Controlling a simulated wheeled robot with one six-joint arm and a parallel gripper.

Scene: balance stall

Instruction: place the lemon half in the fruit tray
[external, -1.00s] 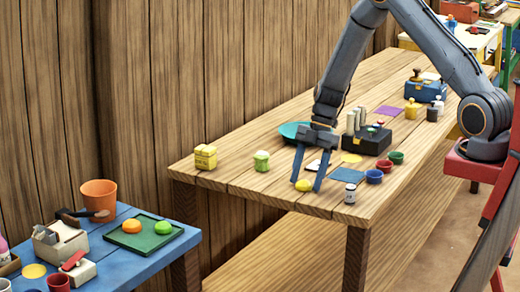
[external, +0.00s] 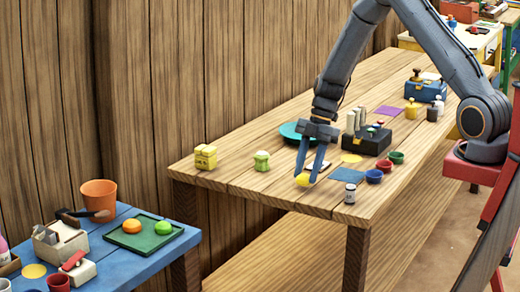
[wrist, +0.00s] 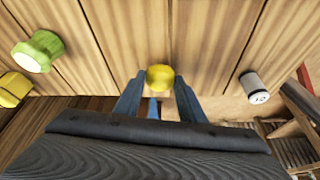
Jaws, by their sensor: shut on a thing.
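The yellow lemon half (external: 303,180) is at the front part of the wooden table, between the fingertips of my gripper (external: 310,174). My gripper is shut on it; the wrist view shows the lemon half (wrist: 160,77) between the two blue fingers. I cannot tell whether it still touches the table. The fruit tray (external: 129,239) is the dark green one on the blue table at the lower left. An orange fruit half (external: 132,226) and a green one (external: 163,227) sit in it.
An orange pot (external: 99,198) stands behind the tray. A gap separates the two tables.

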